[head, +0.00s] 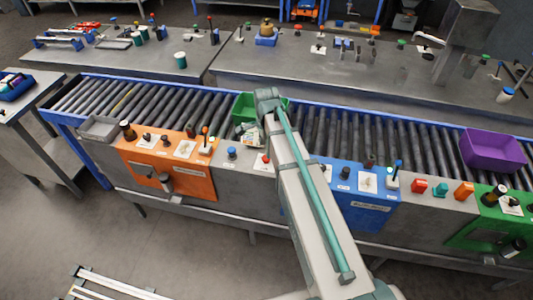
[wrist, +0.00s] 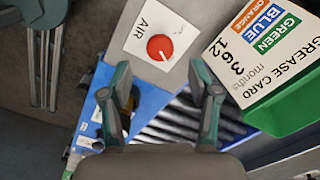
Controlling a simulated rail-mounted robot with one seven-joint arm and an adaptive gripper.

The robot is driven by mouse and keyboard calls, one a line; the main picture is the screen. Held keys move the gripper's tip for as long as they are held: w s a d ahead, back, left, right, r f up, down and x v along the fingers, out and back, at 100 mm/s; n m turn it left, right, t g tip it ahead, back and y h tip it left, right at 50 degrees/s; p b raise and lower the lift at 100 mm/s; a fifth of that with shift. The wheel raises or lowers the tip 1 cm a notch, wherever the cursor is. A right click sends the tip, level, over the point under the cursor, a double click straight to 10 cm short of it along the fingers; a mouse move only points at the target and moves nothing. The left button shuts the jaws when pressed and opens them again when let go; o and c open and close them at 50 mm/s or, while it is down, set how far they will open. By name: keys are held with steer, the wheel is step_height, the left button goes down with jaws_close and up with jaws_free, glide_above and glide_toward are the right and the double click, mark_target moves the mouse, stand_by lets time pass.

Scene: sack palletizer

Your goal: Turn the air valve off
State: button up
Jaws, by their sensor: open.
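The air valve is a round red knob (wrist: 160,47) on a white square plate (wrist: 140,33) lettered AIR, at the top of the wrist view. A small pale mark shows on the knob's face. In the head view a red knob (head: 266,158) shows on the grey panel just left of my arm. My gripper (wrist: 160,68) is open, its two fingers apart, one toward each side of the knob in the picture. Nothing is between the fingers, and I cannot tell how far they are from the knob. In the head view my arm hides the gripper.
A green bin (wrist: 288,108) with a grease card (wrist: 265,50) stands close right of the valve in the wrist view. The roller conveyor (head: 180,103) runs behind the panels. An orange panel (head: 190,187) and a blue panel (head: 345,212) flank the grey one.

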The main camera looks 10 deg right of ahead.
mark_target(266, 160)
steer(key=shift+f+p, duration=0.45)
steer(key=shift+f, duration=1.95)
steer(key=c, duration=1.1)
